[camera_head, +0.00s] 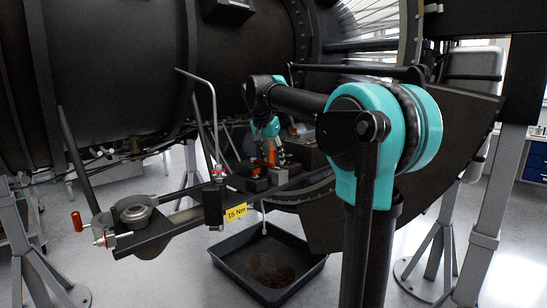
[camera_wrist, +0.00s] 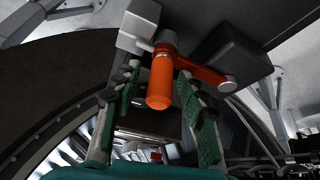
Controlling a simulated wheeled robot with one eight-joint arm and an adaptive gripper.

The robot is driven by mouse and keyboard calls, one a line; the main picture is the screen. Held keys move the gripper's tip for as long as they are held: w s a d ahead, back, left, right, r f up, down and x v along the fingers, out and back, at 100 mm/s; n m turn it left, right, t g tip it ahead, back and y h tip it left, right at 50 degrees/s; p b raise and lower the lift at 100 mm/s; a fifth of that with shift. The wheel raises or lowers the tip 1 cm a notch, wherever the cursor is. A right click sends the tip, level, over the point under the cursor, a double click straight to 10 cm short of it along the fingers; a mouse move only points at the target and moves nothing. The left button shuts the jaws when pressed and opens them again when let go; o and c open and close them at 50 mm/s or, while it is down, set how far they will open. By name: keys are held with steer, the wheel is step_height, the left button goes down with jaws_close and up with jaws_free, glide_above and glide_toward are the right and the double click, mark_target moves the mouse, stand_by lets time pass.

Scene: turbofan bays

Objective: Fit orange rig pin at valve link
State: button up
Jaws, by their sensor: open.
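An orange cylindrical grip, which looks like the rig pin (camera_wrist: 161,82), stands between my finger tips in the wrist view. Its grey collar end is beside a grey block. An orange lever arm (camera_wrist: 208,73) runs from beside it to a round end at the right; I cannot tell whether the two are joined. My gripper (camera_wrist: 157,92) is open, with a green-padded finger on each side of the grip and no clear contact. In the head view my gripper (camera_head: 267,130) is above the dark fixture, by the orange grip (camera_head: 272,155). I cannot identify the valve link's hole.
A dark engine casing (camera_head: 110,70) fills the back. A bracket arm with a yellow "15 Nm" tag (camera_head: 236,212) and a red-orange handle (camera_head: 76,220) stands in front. A black tray (camera_head: 232,262) lies on the floor below. Grey stands (camera_head: 440,225) flank the area.

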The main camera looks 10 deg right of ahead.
steer(key=v, duration=1.2)
stand_by(1.7)
